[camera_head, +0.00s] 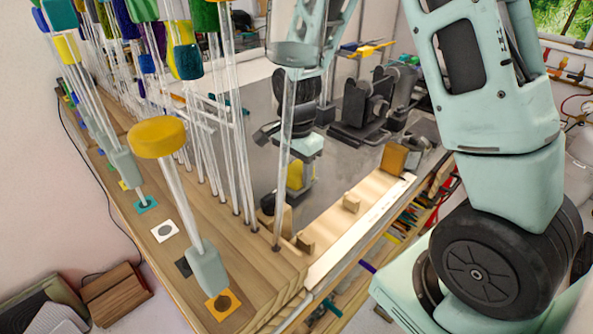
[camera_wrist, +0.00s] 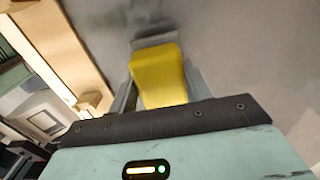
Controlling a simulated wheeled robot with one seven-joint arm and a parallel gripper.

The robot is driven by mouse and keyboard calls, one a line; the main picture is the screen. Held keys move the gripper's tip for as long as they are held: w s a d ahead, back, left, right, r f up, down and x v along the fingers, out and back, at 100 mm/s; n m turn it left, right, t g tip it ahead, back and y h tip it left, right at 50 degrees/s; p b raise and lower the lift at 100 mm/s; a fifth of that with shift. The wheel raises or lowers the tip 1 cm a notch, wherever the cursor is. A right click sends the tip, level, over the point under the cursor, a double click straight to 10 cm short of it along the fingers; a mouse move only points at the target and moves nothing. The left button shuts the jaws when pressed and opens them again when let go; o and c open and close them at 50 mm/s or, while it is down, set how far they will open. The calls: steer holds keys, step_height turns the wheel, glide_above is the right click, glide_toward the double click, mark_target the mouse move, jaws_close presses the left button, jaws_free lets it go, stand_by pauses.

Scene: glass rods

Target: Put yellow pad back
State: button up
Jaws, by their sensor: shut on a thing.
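A yellow pad (camera_wrist: 158,75) is held between the two fingers of my gripper (camera_wrist: 160,88) in the wrist view. In the head view the yellow pad (camera_head: 295,175) shows low in my gripper (camera_head: 293,184), behind a clear glass rod, above a grey surface. My gripper is shut on the pad. Its lower end and contact with the surface are partly hidden. Another yellow-orange pad (camera_head: 158,137) caps the nearest rod at the left, above an orange square (camera_head: 222,303) on the wooden rack.
Several tall glass rods with coloured pads on top stand along the wooden rack (camera_head: 265,285) at left and centre. A pale ledge with small wooden blocks (camera_head: 351,202) runs to the right of my gripper. Dark machinery (camera_head: 370,105) stands behind.

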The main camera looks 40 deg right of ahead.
mark_target(297, 168)
steer(key=shift+f, duration=0.7)
steer(key=o, duration=0.9)
step_height(297, 168, up, 12)
steer(key=shift+r+b, duration=0.1)
steer(key=shift+b, duration=0.9)
